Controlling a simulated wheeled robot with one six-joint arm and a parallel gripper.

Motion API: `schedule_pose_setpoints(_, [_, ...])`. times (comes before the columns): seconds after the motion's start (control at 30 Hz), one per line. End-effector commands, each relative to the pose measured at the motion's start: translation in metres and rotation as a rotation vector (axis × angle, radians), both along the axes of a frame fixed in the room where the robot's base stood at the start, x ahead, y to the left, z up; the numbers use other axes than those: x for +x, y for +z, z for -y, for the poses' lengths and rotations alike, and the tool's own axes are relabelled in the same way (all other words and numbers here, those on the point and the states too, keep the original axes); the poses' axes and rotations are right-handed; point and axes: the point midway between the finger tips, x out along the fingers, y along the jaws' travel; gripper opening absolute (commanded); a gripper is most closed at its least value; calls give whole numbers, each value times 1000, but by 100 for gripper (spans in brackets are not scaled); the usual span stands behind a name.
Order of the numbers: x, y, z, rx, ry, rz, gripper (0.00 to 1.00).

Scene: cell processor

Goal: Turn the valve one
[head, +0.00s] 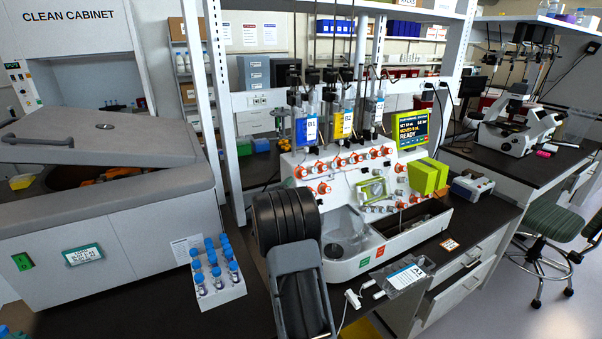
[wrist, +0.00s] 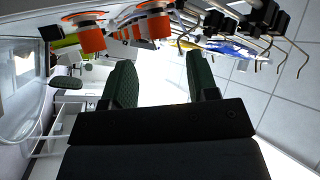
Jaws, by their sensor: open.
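The white cell processor (head: 335,175) stands on the dark bench in the head view. Several orange-red valves, one at the left end of the upper row (head: 299,172), line its front panel. I cannot read which is valve one. In the wrist view, two large orange valves, a left one (wrist: 90,36) and a right one (wrist: 154,24), show close at the top, beyond the fingertips. My gripper (wrist: 160,72) is open, with dark green pads and nothing between them. It touches no valve that I can see. In the head view my dark arm is in front of the processor and the gripper cannot be made out.
Hanging bags, with blue B1 (head: 306,128) and yellow B2 (head: 343,122) among them, are above the panel. A lit screen (head: 411,130) reads READY. A tube rack (head: 215,290) stands left of my arm. A clear labelled bag (head: 405,278) lies at the front right.

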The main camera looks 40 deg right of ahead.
Motion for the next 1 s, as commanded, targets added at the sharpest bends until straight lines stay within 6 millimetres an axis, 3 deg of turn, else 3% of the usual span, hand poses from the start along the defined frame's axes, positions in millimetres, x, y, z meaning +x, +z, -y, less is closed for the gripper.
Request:
schedule_pose_setpoints(0.2, [12, 11, 34, 0, -1, -1, 54])
schedule_pose_setpoints(0.4, [19, 14, 53, 1, 0, -1, 54])
schedule_pose_setpoints(0.87, [22, 15, 60, 1, 2, -1, 54])
schedule_pose_setpoints(1.0, [22, 15, 60, 1, 2, -1, 41])
